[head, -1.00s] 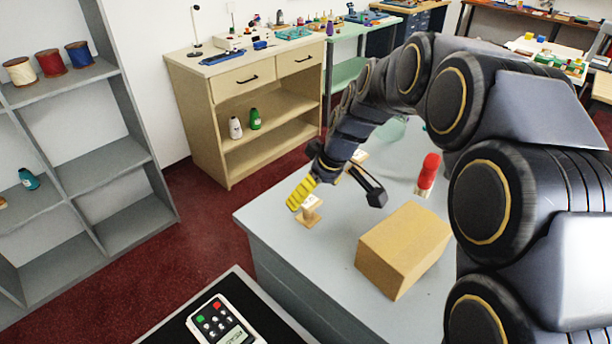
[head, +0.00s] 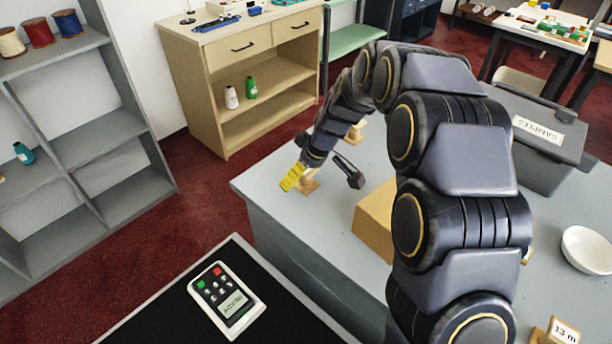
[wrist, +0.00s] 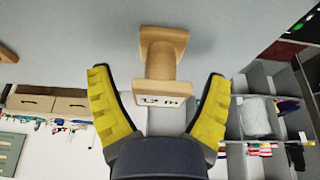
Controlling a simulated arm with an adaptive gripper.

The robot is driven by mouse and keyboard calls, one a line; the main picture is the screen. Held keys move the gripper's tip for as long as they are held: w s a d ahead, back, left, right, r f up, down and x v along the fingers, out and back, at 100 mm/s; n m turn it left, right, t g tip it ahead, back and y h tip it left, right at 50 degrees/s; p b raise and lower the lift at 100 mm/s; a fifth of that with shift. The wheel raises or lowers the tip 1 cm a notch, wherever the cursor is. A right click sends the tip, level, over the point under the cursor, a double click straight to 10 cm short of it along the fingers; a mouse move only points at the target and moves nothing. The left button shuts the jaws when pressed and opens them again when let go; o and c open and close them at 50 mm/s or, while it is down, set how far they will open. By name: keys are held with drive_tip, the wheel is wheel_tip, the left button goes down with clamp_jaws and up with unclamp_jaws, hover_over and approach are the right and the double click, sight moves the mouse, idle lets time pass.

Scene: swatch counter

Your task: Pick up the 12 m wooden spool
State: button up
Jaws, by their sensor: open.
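The 12 m wooden spool (wrist: 162,60) shows in the wrist view between my two yellow fingers, its label reading "12 m". Its waist is narrow and its ends are wide. My gripper (wrist: 159,76) is open, one finger on each side of the spool, with gaps showing on both sides. In the head view the spool (head: 309,183) stands on the grey counter (head: 268,190) near its left corner. My gripper (head: 293,177) is right at it, a yellow finger partly covering it.
A cardboard box (head: 374,222) stands right of my gripper. Another wooden spool (head: 355,132) is behind, partly hidden by my arm. A 13 m spool (head: 556,333), white bowl (head: 588,250) and SAMPLES bin (head: 548,150) are at the right. A black-topped surface with a keypad device (head: 227,298) lies in front.

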drive_tip(key=c, duration=1.2)
drive_tip(key=shift+r, duration=0.1)
